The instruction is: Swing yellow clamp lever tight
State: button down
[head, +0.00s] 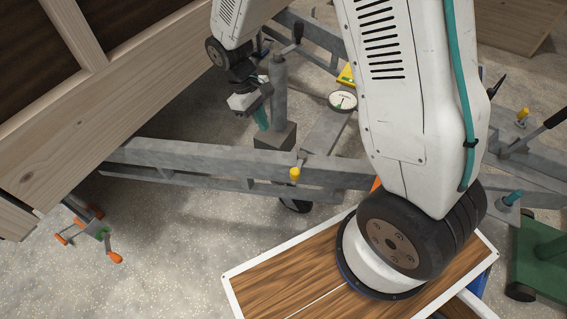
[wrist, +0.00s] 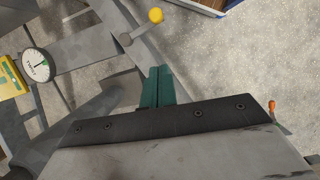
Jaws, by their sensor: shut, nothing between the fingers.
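The clamp lever has a round yellow knob (head: 294,174) and stands at the grey steel beam in the head view. In the wrist view its yellow knob (wrist: 155,15) sits on a short grey shaft, beyond my fingertips. My gripper (head: 261,118) points down beside the grey upright post, above and to the left of the lever. In the wrist view the teal fingers of my gripper (wrist: 158,75) are together and empty, apart from the lever. The foot of the lever is hard to make out.
A round dial gauge (head: 343,101) and a yellow box (head: 346,75) sit on the frame behind the lever. The grey post (head: 278,85) stands close to my gripper. A wooden wall (head: 90,120) is at the left. A wood-topped table (head: 285,270) is in front.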

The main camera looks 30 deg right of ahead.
jog(key=shift+n, duration=0.4)
jog(key=f, duration=0.3)
jog(key=a+f, duration=0.1)
jog(key=f, duration=0.1)
jog(key=shift+w+f, duration=0.3)
jog(key=s+d+f, duration=0.4)
jog(key=s+f, duration=0.2)
jog(key=f, duration=0.3)
jog(key=shift+s+d, duration=0.15)
jog(key=shift+d, duration=0.1)
jog(key=shift+s+f+h, duration=0.1)
jog(key=shift+s+h, duration=0.05)
jog(key=shift+h, duration=0.15)
